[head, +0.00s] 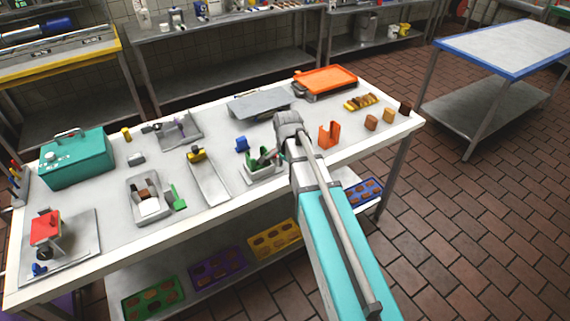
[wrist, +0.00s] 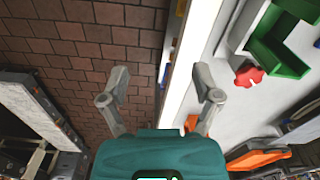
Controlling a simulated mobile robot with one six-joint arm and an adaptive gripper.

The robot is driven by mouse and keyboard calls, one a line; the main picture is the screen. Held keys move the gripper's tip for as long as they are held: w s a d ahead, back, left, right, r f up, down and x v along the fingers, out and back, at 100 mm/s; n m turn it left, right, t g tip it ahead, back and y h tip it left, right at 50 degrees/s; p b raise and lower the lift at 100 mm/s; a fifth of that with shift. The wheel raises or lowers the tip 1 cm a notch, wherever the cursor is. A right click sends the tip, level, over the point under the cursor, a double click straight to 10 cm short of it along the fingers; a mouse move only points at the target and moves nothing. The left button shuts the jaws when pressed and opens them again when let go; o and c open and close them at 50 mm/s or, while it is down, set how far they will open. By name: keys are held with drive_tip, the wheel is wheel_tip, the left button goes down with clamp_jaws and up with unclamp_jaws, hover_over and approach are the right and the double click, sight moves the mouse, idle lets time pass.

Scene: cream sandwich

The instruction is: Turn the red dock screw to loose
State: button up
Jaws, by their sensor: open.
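The red dock screw (wrist: 248,75) is a small lobed red knob in the wrist view, at the near corner of a green dock (wrist: 276,45) on the white tabletop. My gripper (wrist: 160,80) is open and empty, its two grey fingers wide apart. In that view it hangs over the table's edge and the floor, with the red screw to the right of the right finger and apart from it. In the head view the green dock (head: 254,164) stands near the table's front edge, partly hidden by my arm.
An orange holder (head: 329,134) stands to the right of my arm, with several brown and tan blocks beyond it. A blue piece (head: 242,144) and a metal chute (head: 209,180) stand to the left of the dock. An orange-rimmed tray (head: 325,80) lies at the back right.

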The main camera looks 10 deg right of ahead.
drive_tip(key=s+f+n+b, duration=0.5)
drive_tip(key=s+f+n, duration=0.1)
drive_tip(key=s+n, duration=0.5)
drive_tip(key=shift+s, duration=0.3)
idle(0.3)
drive_tip(key=shift+r, duration=0.1)
